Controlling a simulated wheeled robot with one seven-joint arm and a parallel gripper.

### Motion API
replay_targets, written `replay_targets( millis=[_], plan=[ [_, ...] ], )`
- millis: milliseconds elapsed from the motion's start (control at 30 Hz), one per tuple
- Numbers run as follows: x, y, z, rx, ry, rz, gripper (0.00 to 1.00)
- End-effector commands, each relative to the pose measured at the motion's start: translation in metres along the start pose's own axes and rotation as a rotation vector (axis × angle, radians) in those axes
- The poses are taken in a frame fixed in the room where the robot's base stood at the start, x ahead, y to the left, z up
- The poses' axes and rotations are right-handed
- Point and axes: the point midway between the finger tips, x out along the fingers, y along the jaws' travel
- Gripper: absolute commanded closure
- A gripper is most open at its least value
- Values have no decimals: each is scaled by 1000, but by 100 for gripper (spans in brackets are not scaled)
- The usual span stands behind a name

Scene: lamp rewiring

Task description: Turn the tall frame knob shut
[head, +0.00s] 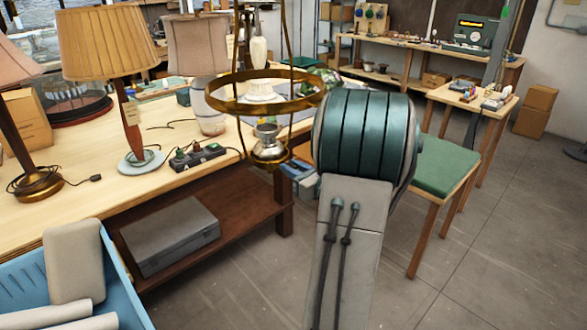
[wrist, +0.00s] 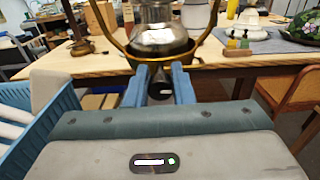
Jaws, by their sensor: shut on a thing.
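The tall brass frame (head: 262,104) hangs in the middle of the head view, with a wide ring and a silver burner or cup (head: 268,142) low inside it. In the wrist view its brass arms (wrist: 121,46) curve around a shiny silver-and-glass body (wrist: 159,38). My gripper (wrist: 159,88) has its two blue fingers shut on a small dark knob (wrist: 160,86) just below that body. In the head view my arm hides most of the gripper, and I cannot make out the knob there. The knob's turn angle cannot be told.
A long wooden workbench (head: 95,200) holds lamps, including a tan-shaded lamp (head: 108,45) and a power strip (head: 198,157) left of the frame. A blue crate (head: 130,300) stands at front left. A green-seated stool (head: 445,165) stands right of my arm.

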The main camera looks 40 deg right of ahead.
Motion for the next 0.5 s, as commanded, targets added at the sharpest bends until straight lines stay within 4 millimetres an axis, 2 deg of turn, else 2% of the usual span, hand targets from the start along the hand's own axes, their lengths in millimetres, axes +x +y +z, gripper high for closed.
replay_targets(
  millis=[267,500],
  plan=[
    [0,1,-5,-80,-1,1,100],
    [0,2,-8,-250,-4,3,100]
  ],
)
